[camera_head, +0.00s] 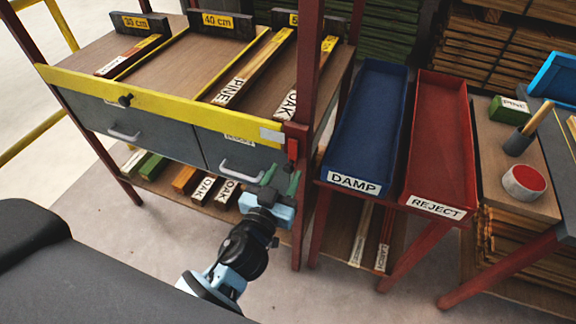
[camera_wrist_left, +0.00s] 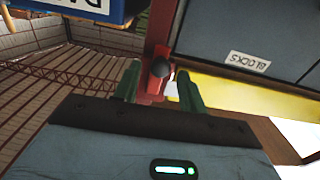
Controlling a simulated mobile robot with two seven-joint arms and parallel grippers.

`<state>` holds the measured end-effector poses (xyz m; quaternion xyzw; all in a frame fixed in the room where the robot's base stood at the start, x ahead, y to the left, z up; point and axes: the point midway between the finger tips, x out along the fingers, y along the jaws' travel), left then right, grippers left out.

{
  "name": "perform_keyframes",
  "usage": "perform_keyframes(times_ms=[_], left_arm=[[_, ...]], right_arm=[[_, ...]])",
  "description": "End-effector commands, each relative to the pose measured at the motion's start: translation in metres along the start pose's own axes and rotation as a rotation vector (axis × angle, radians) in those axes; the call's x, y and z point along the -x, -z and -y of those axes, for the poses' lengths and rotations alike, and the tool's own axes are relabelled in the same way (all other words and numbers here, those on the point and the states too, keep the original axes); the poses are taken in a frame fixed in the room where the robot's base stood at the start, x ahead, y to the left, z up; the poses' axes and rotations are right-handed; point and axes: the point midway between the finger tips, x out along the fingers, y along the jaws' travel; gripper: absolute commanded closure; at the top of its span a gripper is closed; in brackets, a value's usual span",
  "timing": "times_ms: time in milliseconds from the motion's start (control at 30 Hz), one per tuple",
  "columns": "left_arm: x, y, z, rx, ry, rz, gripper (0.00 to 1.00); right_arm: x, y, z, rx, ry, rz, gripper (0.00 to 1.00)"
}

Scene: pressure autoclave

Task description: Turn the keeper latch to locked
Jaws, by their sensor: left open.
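The red keeper latch (camera_head: 292,148) is on the dark red post at the right end of the yellow bar (camera_head: 160,100). In the left wrist view the red latch (camera_wrist_left: 152,86) with a dark round knob (camera_wrist_left: 161,68) shows between the green fingers. My left gripper (camera_head: 281,177) is open, its fingers pointing up, just below the latch in the head view. I cannot tell whether the fingers touch it. My right gripper is not in view.
The yellow bar crosses the shelf front above grey drawers (camera_head: 150,125) with handles. A blue DAMP tray (camera_head: 354,183) and a red REJECT tray (camera_head: 436,208) stand right of the post. Labelled wood blocks (camera_head: 203,190) lie on the lower shelf. Open floor is in front.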

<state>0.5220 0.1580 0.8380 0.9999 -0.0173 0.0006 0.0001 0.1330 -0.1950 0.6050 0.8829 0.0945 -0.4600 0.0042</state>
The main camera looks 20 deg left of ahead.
Motion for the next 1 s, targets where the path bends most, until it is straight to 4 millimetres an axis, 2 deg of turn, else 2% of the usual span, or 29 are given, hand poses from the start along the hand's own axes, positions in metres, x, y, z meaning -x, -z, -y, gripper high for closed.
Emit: perform_keyframes(times_ms=[100,233,600,900,1000], left_arm=[[-0.016,0.001,0.000,-0.001,0.000,-0.001,0.58],[-0.027,0.000,0.000,-0.001,0.000,0.000,0.58],[-0.031,-0.001,0.000,0.000,0.001,0.002,0.58],[-0.031,-0.001,0.000,0.000,0.001,0.001,0.98],[-0.031,-0.001,0.000,0.000,0.001,0.001,1.00]], right_arm=[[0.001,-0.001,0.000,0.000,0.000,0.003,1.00],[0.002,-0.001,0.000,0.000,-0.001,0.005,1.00],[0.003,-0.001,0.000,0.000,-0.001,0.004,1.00],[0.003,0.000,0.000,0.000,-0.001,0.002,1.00],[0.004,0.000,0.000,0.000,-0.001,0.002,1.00]])
